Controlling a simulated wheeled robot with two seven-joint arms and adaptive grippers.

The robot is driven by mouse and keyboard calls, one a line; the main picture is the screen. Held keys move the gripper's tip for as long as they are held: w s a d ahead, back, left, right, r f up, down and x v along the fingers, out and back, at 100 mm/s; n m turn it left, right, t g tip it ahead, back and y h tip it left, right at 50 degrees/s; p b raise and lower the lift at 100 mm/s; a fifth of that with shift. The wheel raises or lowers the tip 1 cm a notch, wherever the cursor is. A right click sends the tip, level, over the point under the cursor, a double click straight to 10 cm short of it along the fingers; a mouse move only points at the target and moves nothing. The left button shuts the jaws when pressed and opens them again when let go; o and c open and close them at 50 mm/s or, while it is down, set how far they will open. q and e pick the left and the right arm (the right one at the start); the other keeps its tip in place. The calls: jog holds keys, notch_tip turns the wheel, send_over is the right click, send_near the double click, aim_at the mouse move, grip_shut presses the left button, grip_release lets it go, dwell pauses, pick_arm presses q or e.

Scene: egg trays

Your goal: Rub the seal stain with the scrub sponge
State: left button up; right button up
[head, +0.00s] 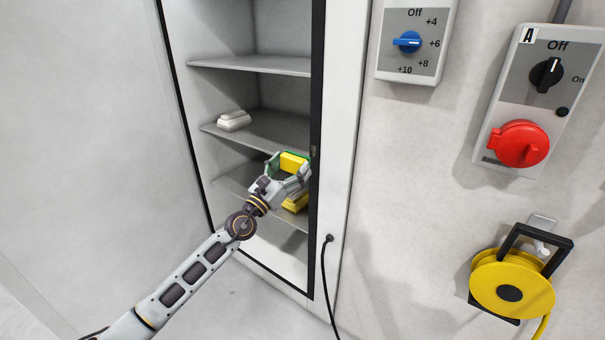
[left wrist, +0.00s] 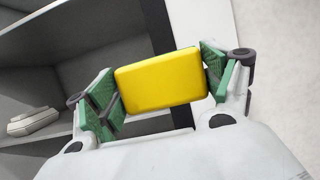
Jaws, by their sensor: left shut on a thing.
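A yellow block, the scrub sponge (left wrist: 160,80), is held between the green finger pads of my left gripper (left wrist: 163,88). In the head view the sponge (head: 293,162) shows in my left gripper (head: 286,172), at the right side of the open cabinet, close to the black seal (head: 317,120) on its right edge. In the left wrist view a dark strip (left wrist: 158,25) of the frame runs behind the sponge. I cannot tell whether the sponge touches the seal. No stain can be made out; the gripper may hide it. My right gripper is not in view.
The cabinet has several grey shelves (head: 255,64). A white container (head: 233,121) sits on a middle shelf. Another yellow thing (head: 295,203) shows below the gripper. On the right wall are a blue dial box (head: 412,70), a red socket switch (head: 521,143) and a yellow cable reel (head: 512,284).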

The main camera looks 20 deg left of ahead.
aim_at(311, 147)
pick_arm(q)
jog(key=shift+s+a+r, duration=0.1)
jog(key=shift+a+r, duration=0.1)
jog(key=shift+a, duration=0.35)
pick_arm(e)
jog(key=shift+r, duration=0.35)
pick_arm(q)
jog(key=shift+w+d+b, duration=0.15)
jog(key=shift+w+d, duration=0.2)
jog(key=shift+w, duration=0.55)
jog(key=shift+w+d+b, duration=0.15)
jog(key=shift+w+d, duration=0.15)
jog(key=shift+w, duration=0.55)
jog(key=shift+w+d+b, duration=0.15)
jog(key=shift+w+d, duration=0.05)
jog(key=shift+w, duration=0.35)
jog(key=shift+w+d+b, duration=0.15)
jog(key=shift+w+d, duration=0.05)
jog(key=shift+w, duration=0.35)
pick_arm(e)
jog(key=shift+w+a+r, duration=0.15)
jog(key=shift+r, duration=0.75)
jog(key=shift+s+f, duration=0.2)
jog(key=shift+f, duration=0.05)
